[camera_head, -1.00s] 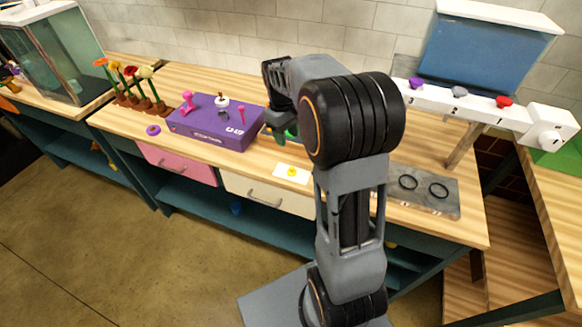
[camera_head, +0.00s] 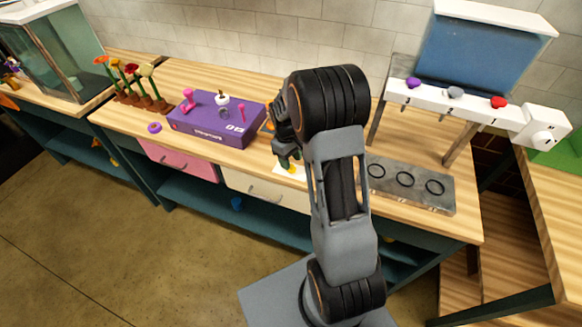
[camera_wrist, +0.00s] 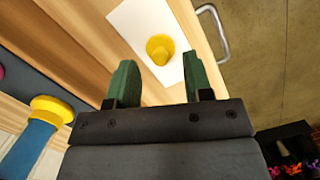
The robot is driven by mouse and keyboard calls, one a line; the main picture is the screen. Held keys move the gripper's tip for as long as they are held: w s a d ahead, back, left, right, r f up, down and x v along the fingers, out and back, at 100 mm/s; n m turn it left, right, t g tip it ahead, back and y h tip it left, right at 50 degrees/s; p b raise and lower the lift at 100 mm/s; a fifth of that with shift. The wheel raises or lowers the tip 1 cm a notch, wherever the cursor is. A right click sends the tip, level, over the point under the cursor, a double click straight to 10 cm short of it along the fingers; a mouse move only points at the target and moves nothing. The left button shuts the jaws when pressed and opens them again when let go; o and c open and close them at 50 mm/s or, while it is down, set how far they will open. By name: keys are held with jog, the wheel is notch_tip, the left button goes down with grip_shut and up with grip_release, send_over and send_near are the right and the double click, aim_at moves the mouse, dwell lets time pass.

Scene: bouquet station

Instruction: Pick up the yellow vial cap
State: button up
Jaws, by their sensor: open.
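The yellow vial cap (camera_wrist: 160,48) sits on a white card (camera_wrist: 136,21) near the counter's front edge in the wrist view. In the head view the cap (camera_head: 292,169) shows just below my gripper (camera_head: 287,160), on the card (camera_head: 283,174), partly covered by the gripper. In the wrist view my gripper (camera_wrist: 160,80) is open, with its two green fingers apart and nothing between them. The cap lies ahead of the fingertips, roughly in line with the gap. I cannot tell the exact height above it.
A purple box (camera_head: 209,128) with small items stands to the left, near a purple ring (camera_head: 154,127) and potted flowers. A metal plate with black rings (camera_head: 412,181) lies right, under a dispenser (camera_head: 455,94). A blue vial with a yellow top (camera_wrist: 30,138) shows at the wrist view's left.

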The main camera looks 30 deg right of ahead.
jog(key=shift+s+f, duration=0.15)
jog(key=shift+f, duration=1)
grip_shut()
